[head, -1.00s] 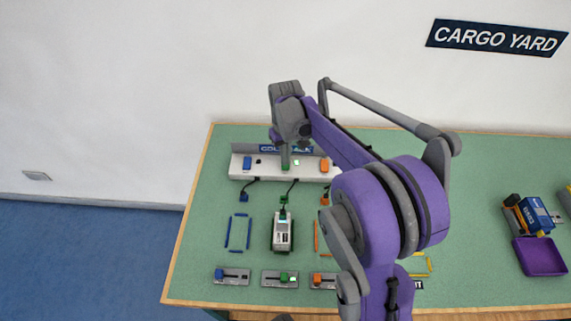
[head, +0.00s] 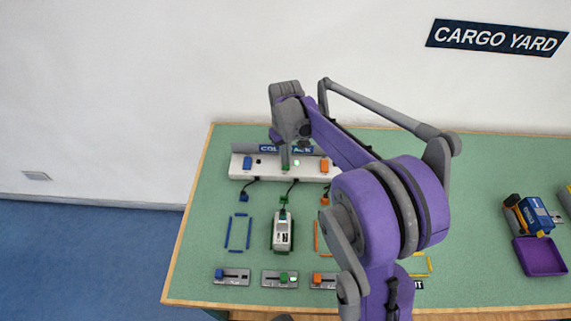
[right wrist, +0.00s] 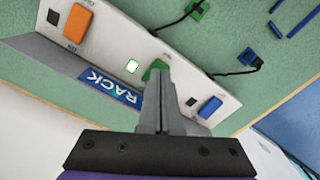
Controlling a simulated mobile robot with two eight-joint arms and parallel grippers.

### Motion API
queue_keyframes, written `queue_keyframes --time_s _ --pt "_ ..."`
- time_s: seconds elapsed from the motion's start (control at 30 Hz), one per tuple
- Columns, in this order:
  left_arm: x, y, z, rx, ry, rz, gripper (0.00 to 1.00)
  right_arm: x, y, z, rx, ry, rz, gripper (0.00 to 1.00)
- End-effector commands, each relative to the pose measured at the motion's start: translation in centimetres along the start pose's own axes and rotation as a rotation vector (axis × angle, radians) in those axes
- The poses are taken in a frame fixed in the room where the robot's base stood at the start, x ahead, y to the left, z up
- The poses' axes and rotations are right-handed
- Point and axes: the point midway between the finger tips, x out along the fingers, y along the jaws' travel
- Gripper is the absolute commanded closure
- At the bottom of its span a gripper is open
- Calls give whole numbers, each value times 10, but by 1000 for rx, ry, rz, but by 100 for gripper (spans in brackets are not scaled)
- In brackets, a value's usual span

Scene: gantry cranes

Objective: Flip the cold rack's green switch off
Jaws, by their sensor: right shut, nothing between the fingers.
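The cold rack (head: 313,175) is a pale strip at the back of the green table, with blue, green and orange switches. In the right wrist view its green switch (right wrist: 155,69) shows just beyond my fingertips, partly hidden by them. A lit green lamp (right wrist: 132,66) is beside it. My right gripper (right wrist: 160,78) is shut and empty, its tips at or very near the green switch; I cannot tell whether they touch. In the head view the right gripper (head: 285,150) is over the rack and covers much of that switch. My left gripper is not in view.
The rack's blue switch (right wrist: 210,107) and orange switch (right wrist: 76,23) flank the green one. Cables run to small plugs in front. A grey-white device (head: 283,235) and several slider plates stand nearer me. A purple tray (head: 540,257) and a blue vehicle (head: 533,215) are at right.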

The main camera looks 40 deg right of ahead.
Motion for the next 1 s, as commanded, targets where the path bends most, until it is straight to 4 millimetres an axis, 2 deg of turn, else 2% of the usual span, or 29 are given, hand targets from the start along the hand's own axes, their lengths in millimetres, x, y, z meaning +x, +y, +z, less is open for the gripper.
queue_keyframes --time_s 1.0 --pt "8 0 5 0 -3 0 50 14 0 0 0 0 0 100"
